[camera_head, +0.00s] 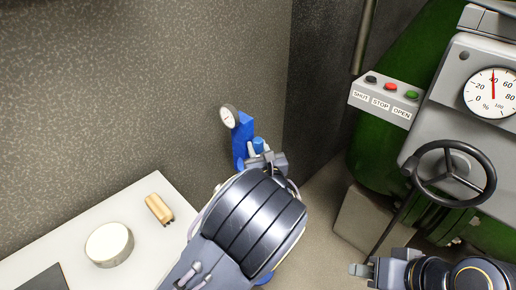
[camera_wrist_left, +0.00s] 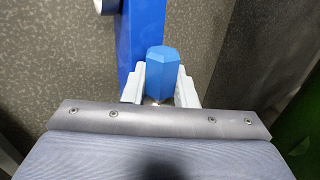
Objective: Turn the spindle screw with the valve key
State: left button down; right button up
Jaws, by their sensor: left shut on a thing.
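My left gripper (camera_head: 258,153) is shut on a blue hexagonal piece (camera_head: 258,144), which looks like the handle of the valve key. In the left wrist view the blue piece (camera_wrist_left: 162,75) stands between the two pale fingers (camera_wrist_left: 160,92). Just behind it is a blue upright body (camera_head: 242,138) with a round white-faced gauge (camera_head: 228,117); it also shows in the left wrist view (camera_wrist_left: 140,30). I cannot make out the spindle screw or the key's far end. My right gripper (camera_head: 361,269) is at the lower right, away from these; its jaw opening is unclear.
A white table (camera_head: 70,245) at the lower left bears a tan block (camera_head: 159,208) and a round white-topped disc (camera_head: 109,245). At the right stand a green machine (camera_head: 400,65), a black handwheel (camera_head: 484,181), a dial (camera_head: 491,92) and a button box (camera_head: 384,98).

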dwell(0.4)
pick_arm(q)
jog(key=c, duration=1.1)
grip_release()
jog(key=v, duration=0.8)
jog(key=shift+d, duration=0.15)
jog(key=shift+c, duration=1.4)
